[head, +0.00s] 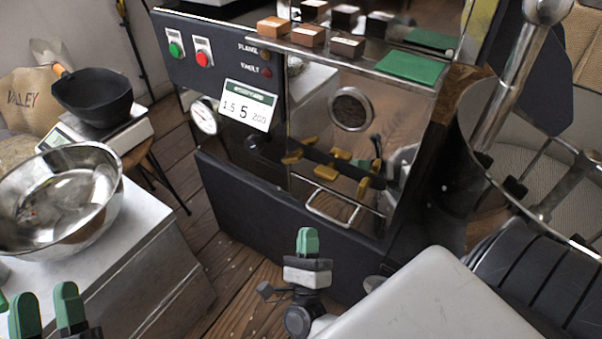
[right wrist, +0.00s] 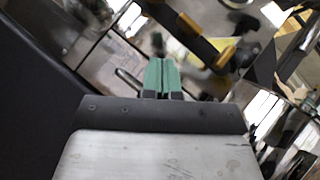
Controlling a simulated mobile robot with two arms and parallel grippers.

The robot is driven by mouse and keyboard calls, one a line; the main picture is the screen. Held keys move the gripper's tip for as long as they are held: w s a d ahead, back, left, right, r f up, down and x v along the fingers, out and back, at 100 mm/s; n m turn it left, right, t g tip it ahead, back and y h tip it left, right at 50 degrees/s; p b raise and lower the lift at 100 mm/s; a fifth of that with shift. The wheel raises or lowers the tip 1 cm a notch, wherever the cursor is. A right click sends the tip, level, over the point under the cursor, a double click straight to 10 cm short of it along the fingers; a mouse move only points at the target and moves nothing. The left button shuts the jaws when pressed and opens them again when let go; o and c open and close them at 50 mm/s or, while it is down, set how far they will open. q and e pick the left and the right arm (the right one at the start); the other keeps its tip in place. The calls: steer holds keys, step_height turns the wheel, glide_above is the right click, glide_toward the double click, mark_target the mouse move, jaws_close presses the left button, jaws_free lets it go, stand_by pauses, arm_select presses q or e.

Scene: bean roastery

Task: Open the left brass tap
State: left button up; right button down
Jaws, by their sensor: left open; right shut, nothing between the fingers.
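A dark bar with several brass taps runs across the shiny front of the roaster in the head view. My right gripper (head: 307,243) is shut and empty, in front of and below the bar in the picture, apart from the taps. In the right wrist view its green fingertips (right wrist: 162,76) point toward the bar, with a brass tap (right wrist: 190,25) above them. My left gripper (head: 47,310) is open and empty at the lower left.
A metal handle (head: 330,206) sticks out below the bar. The panel has a green button (head: 174,50), a red button (head: 202,58) and a gauge (head: 204,116). A steel bowl (head: 62,190) stands on the left counter. Wooden floor lies between counter and roaster.

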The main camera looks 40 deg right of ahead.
mark_target(301, 160)
arm_select(q)
steer(key=shift+w, duration=0.1)
arm_select(e)
steer(key=shift+a+r+x, duration=0.25)
steer(key=shift+a+x, duration=0.15)
steer(key=shift+x, duration=1.75)
steer(key=shift+a+r+x, duration=0.3)
steer(key=shift+a+x, duration=0.05)
steer(key=shift+x, duration=1.8)
steer(key=shift+a+r+x, duration=0.25)
steer(key=shift+a+x, duration=0.15)
steer(key=shift+x, duration=1.75)
steer(key=shift+w, duration=0.1)
steer(key=n+y+p, duration=0.1)
steer(key=n+p, duration=0.1)
steer(key=p, duration=0.1)
steer(key=shift+d+r+y, duration=0.1)
steer(key=shift+r+y, duration=0.25)
steer(key=shift+y, duration=0.05)
arm_select(q)
step_height(301, 160, down, 9)
steer(key=a+g+y, duration=0.1)
steer(key=g+y, duration=0.2)
steer(key=g, duration=0.5)
steer(key=shift+a, duration=0.3)
steer(key=shift+f, duration=0.1)
